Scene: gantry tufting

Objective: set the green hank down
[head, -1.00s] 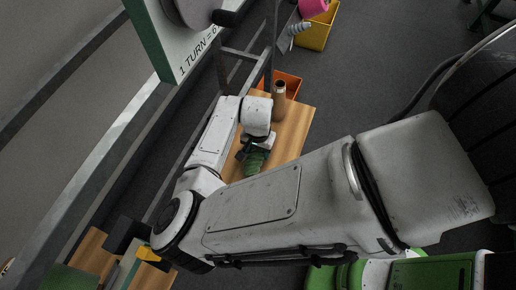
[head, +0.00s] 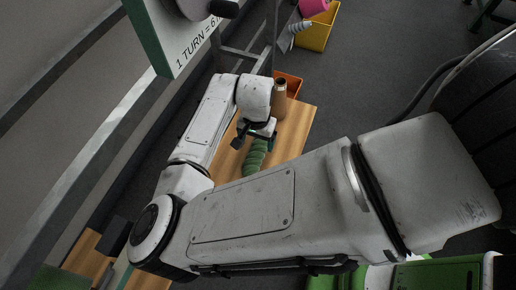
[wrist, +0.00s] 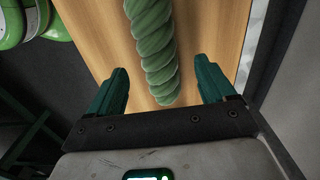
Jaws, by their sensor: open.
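The green hank (head: 255,157) is a twisted green bundle lying on the wooden bench top (head: 293,133). It also shows in the wrist view (wrist: 154,50), running from the top edge down to its near end between the fingers. My gripper (head: 257,137) is open, with its two dark green fingers (wrist: 160,88) apart on either side of the hank's near end. There is a gap between the hank and each finger. In the head view my arm hides part of the bench.
A brown bottle (head: 280,97) stands at the far end of the bench by an orange bin (head: 291,84). A yellow bin (head: 316,33) with a pink spool (head: 313,7) is on the floor beyond. A grey metal frame (head: 243,58) stands left of the bench.

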